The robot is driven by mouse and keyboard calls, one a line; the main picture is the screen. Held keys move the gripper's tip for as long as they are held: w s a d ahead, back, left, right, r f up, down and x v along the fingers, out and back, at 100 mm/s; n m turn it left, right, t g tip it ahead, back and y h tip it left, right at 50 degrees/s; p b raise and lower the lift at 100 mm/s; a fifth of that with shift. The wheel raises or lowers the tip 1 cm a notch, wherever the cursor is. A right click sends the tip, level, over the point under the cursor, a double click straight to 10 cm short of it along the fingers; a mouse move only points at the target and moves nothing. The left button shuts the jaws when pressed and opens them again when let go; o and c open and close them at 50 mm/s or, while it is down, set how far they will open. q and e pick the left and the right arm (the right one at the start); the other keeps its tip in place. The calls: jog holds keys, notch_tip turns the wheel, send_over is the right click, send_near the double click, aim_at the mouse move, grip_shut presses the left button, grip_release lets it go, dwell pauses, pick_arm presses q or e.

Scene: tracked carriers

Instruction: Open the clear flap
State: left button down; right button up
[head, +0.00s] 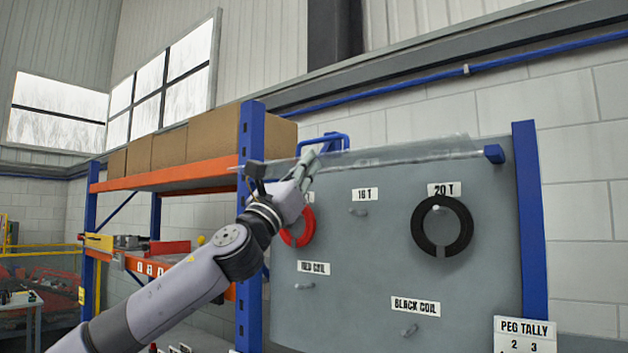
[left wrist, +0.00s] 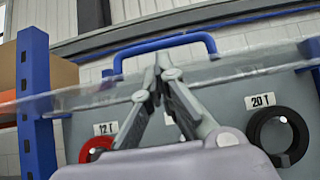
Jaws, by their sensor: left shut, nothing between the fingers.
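The clear flap (head: 400,152) is a thin see-through sheet at the top of the grey peg board (head: 385,270). It shows nearly edge-on, raised and not hanging over the pegs. A blue bar handle (head: 324,140) stands at its left part; it also shows in the left wrist view (left wrist: 165,45). My left gripper (head: 309,162) is shut and empty, its tips just below the handle in the picture. In the left wrist view the closed fingertips (left wrist: 157,70) overlap the flap; I cannot tell whether they touch it. My right gripper is not in view.
A red ring (head: 308,232) hangs behind my left gripper and a black ring (head: 419,239) hangs under the 20 T label. Other pegs are bare. A blue and orange rack (head: 250,200) with cardboard boxes (head: 200,143) stands close on the left.

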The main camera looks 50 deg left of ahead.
pick_arm(q)
jog(key=shift+s+a+r+g, duration=0.1)
jog(key=shift+a+r+g, duration=0.05)
jog(key=shift+r+g, duration=0.35)
jog(key=shift+s+a+r+g, duration=0.1)
jog(key=shift+r+g, duration=0.3)
jog(key=shift+r, duration=0.05)
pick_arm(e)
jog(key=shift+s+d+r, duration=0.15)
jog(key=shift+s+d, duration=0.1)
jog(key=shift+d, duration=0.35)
